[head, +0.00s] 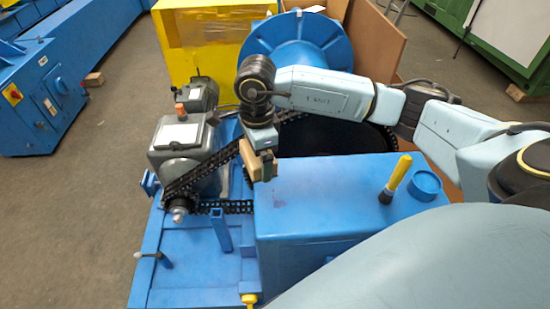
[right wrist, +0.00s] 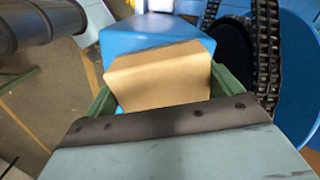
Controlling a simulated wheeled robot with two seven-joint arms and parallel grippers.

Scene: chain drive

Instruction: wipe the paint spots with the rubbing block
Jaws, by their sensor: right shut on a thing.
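The tan rubbing block (head: 248,158) is held in my right gripper (head: 264,167), near the back left corner of the blue box (head: 325,210). In the right wrist view the block (right wrist: 158,80) sits between the two green fingers of the gripper (right wrist: 160,90), with the blue surface beyond it. I cannot tell whether the block touches that surface. The box top shows a faint darker smudge near the gripper, but no distinct paint spots can be made out. Part of the top is hidden by the gripper and block. My left gripper is out of view.
A black chain (head: 205,165) runs close left of the gripper from the grey motor unit (head: 183,140). A dark wheel (head: 335,137) stands behind the box. A yellow-handled brush (head: 396,178) and a round blue cap (head: 426,183) are on the right of the box top.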

